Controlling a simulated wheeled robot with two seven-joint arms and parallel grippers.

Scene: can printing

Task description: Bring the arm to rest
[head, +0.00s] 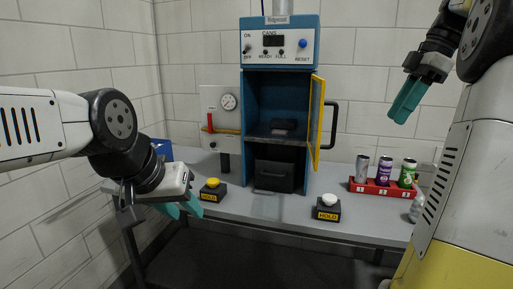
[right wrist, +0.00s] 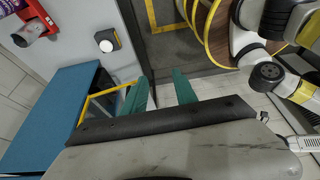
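My left gripper (head: 180,208) hangs at the left, in front of the table's left part, with its teal fingers slightly apart and nothing seen between them. My right gripper (head: 406,100) is raised high at the right, in front of the wall and above the can rack. In the right wrist view its two teal fingers (right wrist: 161,92) stand apart with nothing between them. Neither gripper touches anything that I can see.
A blue machine (head: 281,45) with its yellow-edged door (head: 317,120) open stands mid-table. A yellow button box (head: 212,190) and a white one (head: 327,208) stand in front. A red rack (head: 382,188) holds three cans. A gauge panel (head: 221,112) stands left.

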